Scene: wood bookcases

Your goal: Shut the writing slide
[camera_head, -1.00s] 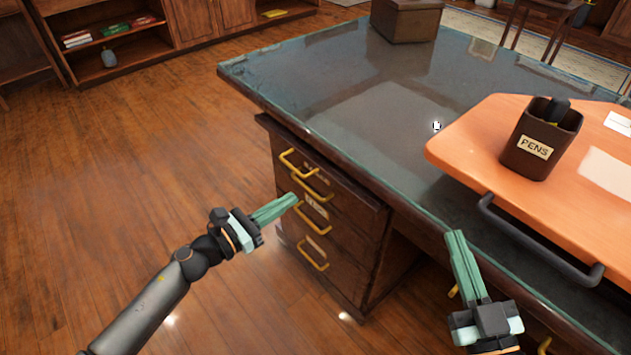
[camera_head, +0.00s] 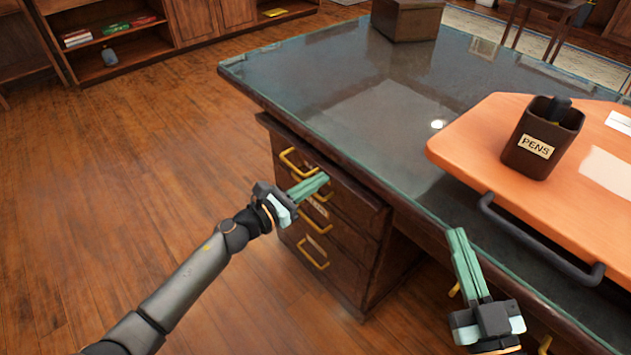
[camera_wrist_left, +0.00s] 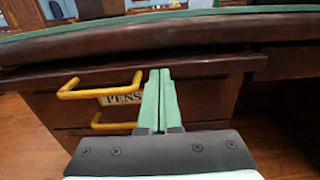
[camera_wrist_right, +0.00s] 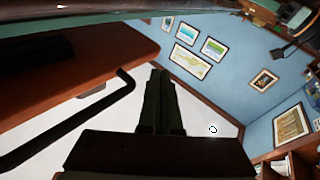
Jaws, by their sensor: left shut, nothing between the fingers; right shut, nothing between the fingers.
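A dark wood slab (camera_head: 325,172) sticks out under the desk top, above the drawers of the left pedestal. It looks like the writing slide, and its edge also shows in the left wrist view (camera_wrist_left: 225,63). My left gripper (camera_head: 324,179) is shut and empty in front of this slab and the upper drawers. In the left wrist view its fingers (camera_wrist_left: 160,75) reach up to the slab's front edge; contact cannot be told. My right gripper (camera_head: 456,234) is shut and empty by the desk's front edge, left of the orange board's handle.
Brass drawer handles (camera_head: 312,252) stick out of the pedestal. An orange board (camera_head: 465,150) with a dark handle (camera_head: 535,240) lies on the desk top (camera_head: 330,85), carrying a pen cup (camera_head: 542,140). A brown box (camera_head: 407,20) stands at the back. The floor at left is clear.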

